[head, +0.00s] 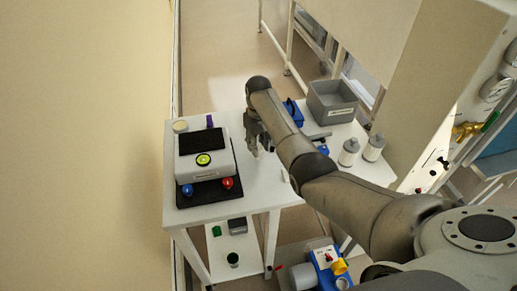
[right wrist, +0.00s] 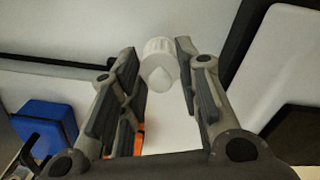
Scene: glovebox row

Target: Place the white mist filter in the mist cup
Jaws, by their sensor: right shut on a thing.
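My right gripper (head: 262,150) is over the middle of the white table, to the right of the white device. In the right wrist view the right gripper (right wrist: 162,75) is shut on a small white ribbed piece with a rounded end, which looks like the white mist filter (right wrist: 160,62). The piece sits between the fingertips, and I cannot make it out in the head view. My left gripper is not in view.
A white device (head: 205,169) with a dark screen stands on a black base with blue and red knobs. A grey bin (head: 332,101) stands at the back right. Two white bottles (head: 348,153) (head: 373,148) stand on the right. The front right of the table (head: 272,187) is bare.

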